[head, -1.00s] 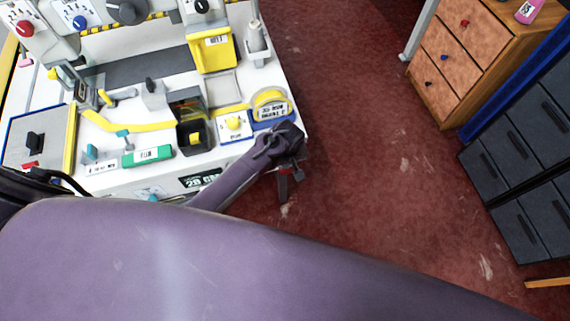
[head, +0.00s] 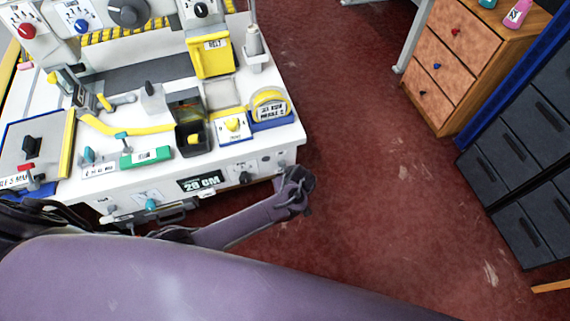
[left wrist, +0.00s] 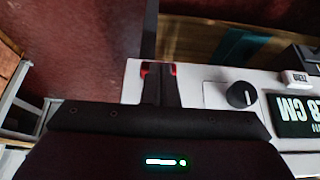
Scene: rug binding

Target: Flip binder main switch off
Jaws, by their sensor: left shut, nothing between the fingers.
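I cannot tell for sure which control is the binder main switch. A black rotary knob (head: 245,178) sits on the front face of the white binder bench (head: 225,163), right of the "28 CM" display. The knob also shows in the left wrist view (left wrist: 241,95), with a light pointer mark. My left gripper (head: 303,189) is shut and empty, just off the bench's front right corner, right of the knob and apart from it. In the left wrist view its fingers (left wrist: 159,78) point at the white bench, left of the knob. My right gripper is out of view.
The bench top carries a yellow "BELT" box (head: 211,59), a yellow tape measure (head: 270,104) and a green block (head: 146,156). A teal knob (head: 151,205) is on the front face. Red floor (head: 370,170) is open to the right, before the drawers (head: 437,65).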

